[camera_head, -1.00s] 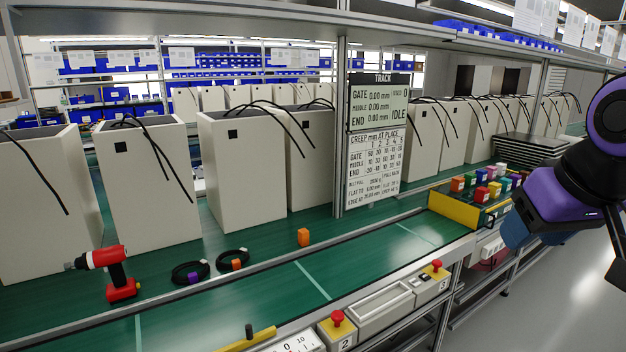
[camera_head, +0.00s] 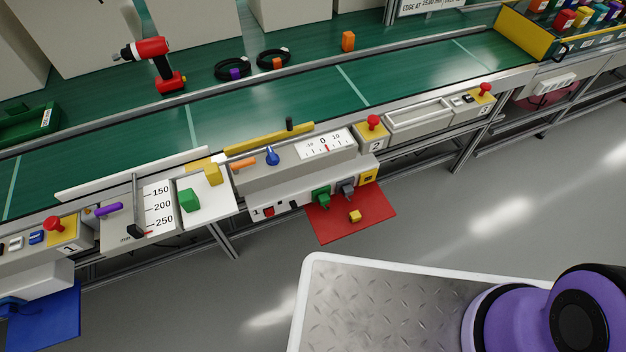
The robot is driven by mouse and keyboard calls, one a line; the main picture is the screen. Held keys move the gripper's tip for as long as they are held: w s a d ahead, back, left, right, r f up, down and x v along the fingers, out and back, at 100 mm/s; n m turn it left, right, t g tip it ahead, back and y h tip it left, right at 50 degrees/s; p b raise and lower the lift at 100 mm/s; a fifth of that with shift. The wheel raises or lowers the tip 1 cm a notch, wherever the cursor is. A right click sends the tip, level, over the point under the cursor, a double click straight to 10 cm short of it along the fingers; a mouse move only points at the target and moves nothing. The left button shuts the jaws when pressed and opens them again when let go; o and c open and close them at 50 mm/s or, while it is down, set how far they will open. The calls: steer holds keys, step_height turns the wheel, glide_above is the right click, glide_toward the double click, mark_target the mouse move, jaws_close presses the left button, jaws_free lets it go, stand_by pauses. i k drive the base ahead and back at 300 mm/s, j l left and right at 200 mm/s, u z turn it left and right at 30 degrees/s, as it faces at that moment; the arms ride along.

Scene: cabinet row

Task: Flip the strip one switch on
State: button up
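A white power strip (camera_head: 290,206) is mounted under the front edge of the bench, below a grey box with a scale. A "1" is marked at its left end, beside a small red switch (camera_head: 268,212). The switch is too small to tell on or off. To the right of the switch, a green plug (camera_head: 320,198) and a grey plug (camera_head: 347,190) sit at the strip, with a yellow piece (camera_head: 368,177) at its right end. My gripper is out of view; only purple parts of my arm show at the lower right, well away from the strip.
A red panel (camera_head: 375,223) with a yellow block (camera_head: 355,216) sticks out below the strip. A second white strip (camera_head: 556,84) hangs farther right. Red stop buttons (camera_head: 373,122) line the bench edge. Open grey floor lies between the bench and my base.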

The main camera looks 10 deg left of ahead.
mark_target(269, 213)
steer(key=u, duration=1.25)
